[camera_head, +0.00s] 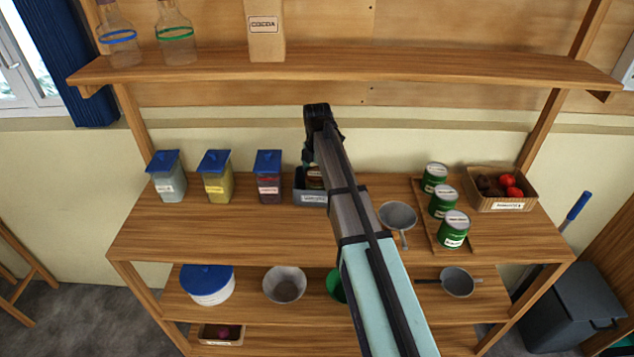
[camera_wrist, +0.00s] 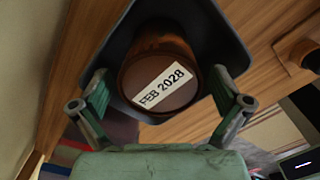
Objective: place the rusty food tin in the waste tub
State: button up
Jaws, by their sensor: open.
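The rusty food tin (camera_wrist: 157,52), with brown sides and a "FEB 2028" label on its end, shows in the wrist view inside a dark grey tub (camera_wrist: 225,42). My gripper (camera_wrist: 161,82) is open, with one finger on either side of the tin's near end. I cannot tell if either finger touches it. In the head view a small dark tub (camera_head: 313,199) with a white label sits on the worktop; my arm partly covers it and what is in it. Its label is too small to read. The fingers are hidden there.
Blue-lidded canisters (camera_head: 215,177) stand left of the tub. A small pan (camera_head: 397,217), several green tins (camera_head: 443,202) on a board and a box of red produce (camera_head: 503,190) are to the right. A shelf (camera_head: 340,68) with bottles runs above. A grey bin (camera_head: 573,308) stands at right.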

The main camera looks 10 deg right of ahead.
notch_tip(320, 180, up, 10)
jog(key=shift+b, duration=1.1)
